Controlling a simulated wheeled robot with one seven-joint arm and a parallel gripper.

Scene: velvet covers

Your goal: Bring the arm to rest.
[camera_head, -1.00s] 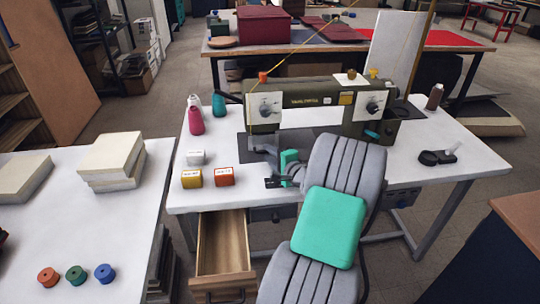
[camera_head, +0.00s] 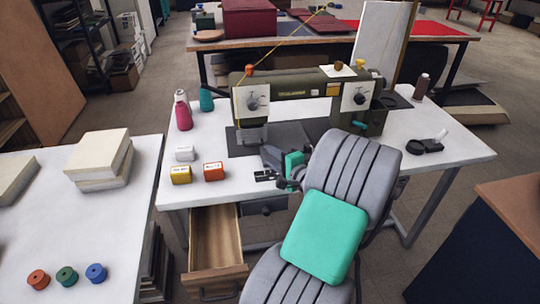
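My arm shows in the head view as grey ridged links with a teal pad, reaching forward over the front edge of the white sewing table (camera_head: 340,172). My gripper (camera_head: 264,176) is small and dark at its far end, low over the table and pointing left. It is right of the red-orange box (camera_head: 213,171) and apart from it. I see nothing held, but the fingers are too small to tell open from shut. Part of the wrist is hidden behind the arm's own links.
The olive sewing machine (camera_head: 300,95) stands just behind my gripper. An open wooden drawer (camera_head: 215,240) juts out below it. A yellow box (camera_head: 181,175), cones (camera_head: 183,112) and a dark tool (camera_head: 425,145) lie on the table. A white table (camera_head: 60,225) with spools is left; floor shows right.

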